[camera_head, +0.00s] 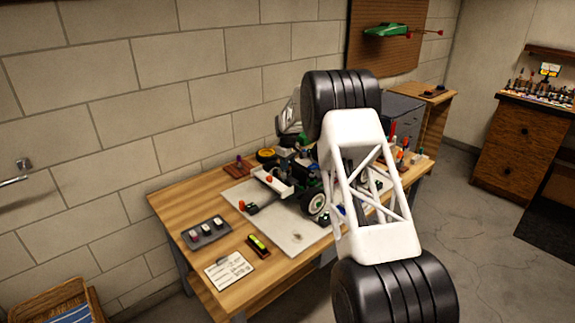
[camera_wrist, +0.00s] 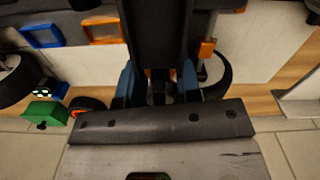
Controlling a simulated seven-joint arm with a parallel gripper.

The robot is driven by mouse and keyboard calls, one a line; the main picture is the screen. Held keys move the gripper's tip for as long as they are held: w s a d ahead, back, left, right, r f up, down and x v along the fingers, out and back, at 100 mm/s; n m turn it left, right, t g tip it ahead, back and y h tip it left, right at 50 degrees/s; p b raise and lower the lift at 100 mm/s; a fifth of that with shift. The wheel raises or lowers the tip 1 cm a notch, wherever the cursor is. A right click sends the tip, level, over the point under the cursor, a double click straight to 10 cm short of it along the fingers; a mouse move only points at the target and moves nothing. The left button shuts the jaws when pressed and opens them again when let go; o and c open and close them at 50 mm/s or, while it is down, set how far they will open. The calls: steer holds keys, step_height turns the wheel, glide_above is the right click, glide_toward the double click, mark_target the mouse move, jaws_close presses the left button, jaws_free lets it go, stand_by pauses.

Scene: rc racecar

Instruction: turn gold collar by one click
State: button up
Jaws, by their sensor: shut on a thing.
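The RC racecar (camera_head: 285,180) sits on a pale mat on the workbench, partly hidden behind my white arm. In the wrist view, my gripper (camera_wrist: 157,92) reaches in among the car's parts. Its blue-grey fingers stand on either side of a dark part (camera_wrist: 160,40) and are shut on it. The contact point is in shadow. An orange-gold piece (camera_wrist: 206,48) on a thin shaft is just right of the fingers, apart from them. I cannot tell whether it is the gold collar. No gold collar shows clearly in either view.
The workbench (camera_head: 172,205) holds a grey tray (camera_head: 206,232), a paper note (camera_head: 229,270) and a green-yellow item (camera_head: 258,243) at the front left. In the wrist view, a green block (camera_wrist: 44,114) and a blue frame (camera_wrist: 41,36) lie left of the fingers. A block wall stands behind.

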steer(key=o, duration=0.9)
steer(key=shift+r, duration=0.1)
steer(key=shift+r, duration=3.85)
